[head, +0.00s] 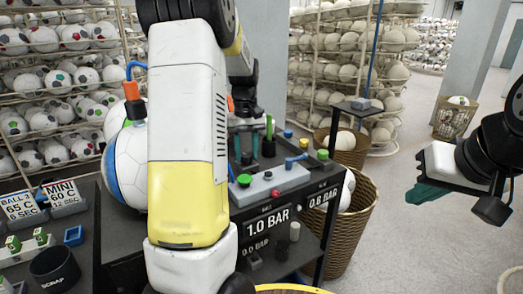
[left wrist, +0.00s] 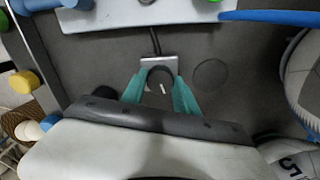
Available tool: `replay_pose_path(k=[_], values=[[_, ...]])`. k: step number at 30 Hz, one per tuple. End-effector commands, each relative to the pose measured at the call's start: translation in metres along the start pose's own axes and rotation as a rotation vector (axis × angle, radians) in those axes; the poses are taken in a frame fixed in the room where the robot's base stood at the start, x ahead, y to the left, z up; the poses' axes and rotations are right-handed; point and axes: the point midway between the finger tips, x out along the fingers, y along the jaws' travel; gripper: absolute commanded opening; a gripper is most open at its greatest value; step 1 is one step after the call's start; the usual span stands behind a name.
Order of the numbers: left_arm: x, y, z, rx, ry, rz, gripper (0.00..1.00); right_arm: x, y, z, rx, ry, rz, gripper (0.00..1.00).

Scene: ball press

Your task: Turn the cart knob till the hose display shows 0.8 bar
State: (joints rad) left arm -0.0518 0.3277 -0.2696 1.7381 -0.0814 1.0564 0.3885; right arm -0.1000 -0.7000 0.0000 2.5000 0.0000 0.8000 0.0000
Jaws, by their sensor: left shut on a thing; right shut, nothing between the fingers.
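The dark round knob (left wrist: 160,80) with a white pointer mark sits at a small metal bracket on the dark cart top in the left wrist view. My left gripper (left wrist: 158,86) has its teal fingers on both sides of the knob, closed on it. In the head view my left arm hides much of the cart and the knob is hard to make out. A front display reads 1.0 BAR (head: 268,221). Another on the right reads about 0.8 BAR (head: 323,196); its first decimal is blurred. My right gripper (head: 425,194) is shut and empty, off to the right.
A ball with a blue band (head: 126,165) stands left of my arm. A grey control box (head: 272,184) with coloured buttons is on the cart. A wicker basket (head: 352,225) stands right of it.

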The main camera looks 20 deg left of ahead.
Motion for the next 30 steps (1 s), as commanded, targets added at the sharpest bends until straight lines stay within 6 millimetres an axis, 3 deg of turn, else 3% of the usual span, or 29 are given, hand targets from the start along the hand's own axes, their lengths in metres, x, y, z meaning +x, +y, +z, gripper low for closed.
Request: replay_pose_path(k=[1,2,5,17,30], values=[[-0.001,0.0,-0.001,0.0,0.002,0.001,0.0,0.0,0.0,0.0,0.0,0.0,0.0,0.0],[-0.001,0.0,-0.001,0.0,0.002,0.001,0.38,0.0,0.0,0.0,0.0,0.0,0.0,0.0],[-0.001,0.0,0.0,0.001,0.002,0.001,0.57,0.0,0.0,0.0,0.0,0.0,0.0,0.0],[-0.006,0.0,-0.001,0.002,0.003,0.001,0.57,0.0,0.0,0.0,0.0,0.0,0.0,0.0],[-0.072,0.001,-0.001,0.002,0.003,0.001,0.57,0.0,0.0,0.0,0.0,0.0,0.0,0.0]])
